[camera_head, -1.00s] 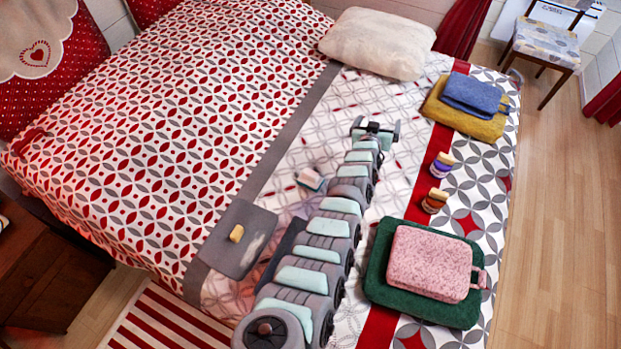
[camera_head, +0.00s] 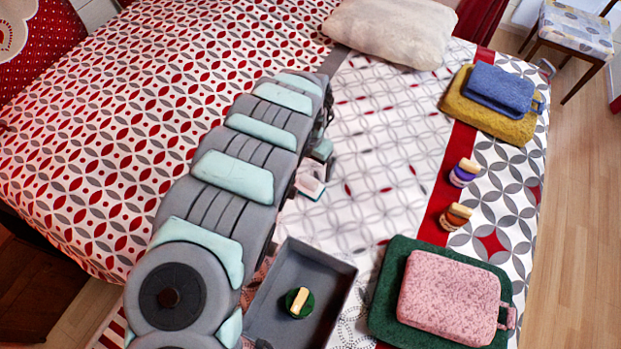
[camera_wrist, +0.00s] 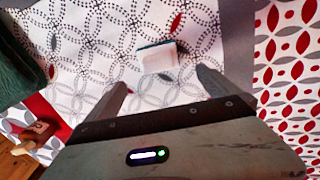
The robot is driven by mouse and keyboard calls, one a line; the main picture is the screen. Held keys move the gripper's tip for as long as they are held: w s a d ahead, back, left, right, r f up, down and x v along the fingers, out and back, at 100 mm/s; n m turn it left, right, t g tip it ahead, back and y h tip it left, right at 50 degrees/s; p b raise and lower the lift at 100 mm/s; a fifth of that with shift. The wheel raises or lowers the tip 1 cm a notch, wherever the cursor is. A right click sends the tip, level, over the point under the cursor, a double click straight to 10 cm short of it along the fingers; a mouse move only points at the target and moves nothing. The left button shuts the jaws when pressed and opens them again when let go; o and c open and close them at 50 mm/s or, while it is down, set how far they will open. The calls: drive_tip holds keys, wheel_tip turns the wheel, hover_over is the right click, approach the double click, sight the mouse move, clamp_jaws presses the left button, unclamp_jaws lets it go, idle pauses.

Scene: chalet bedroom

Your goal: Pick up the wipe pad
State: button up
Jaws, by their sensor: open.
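The wipe pad appears to be the small white block with a dark edge (camera_wrist: 158,57), lying on the patterned bedspread. My gripper (camera_wrist: 166,88) is open and empty. In the wrist view, its two dark fingers stand left and right of the pad, with the pad slightly ahead of the line between the tips. I cannot tell the gripper's height above the bed.
A grey tray (camera_head: 262,312) holds a green round item with a wooden block (camera_head: 299,302). A pink case (camera_head: 448,290) lies on a green one (camera_head: 385,290). Two small coloured stacks (camera_head: 465,172) (camera_head: 456,217) sit by the red stripe. The bedspread right of the pad is clear.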

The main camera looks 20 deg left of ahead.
sight(310, 179)
drive_tip(key=f, duration=0.4)
drive_tip(key=shift+s+d, duration=0.2)
drive_tip(key=shift+s, duration=0.1)
drive_tip(key=shift+s+a+f+b, duration=0.1)
drive_tip(key=shift+f+b, duration=0.3)
drive_tip(key=shift+f, duration=1.15)
drive_tip(key=shift+s+a+f+b, duration=0.1)
drive_tip(key=shift+f+b, duration=0.3)
drive_tip(key=shift+f, duration=1.1)
drive_tip(key=c, duration=1.3)
wheel_tip(310, 179, up, 20)
drive_tip(key=p, duration=0.5)
drive_tip(key=shift+p, duration=0.4)
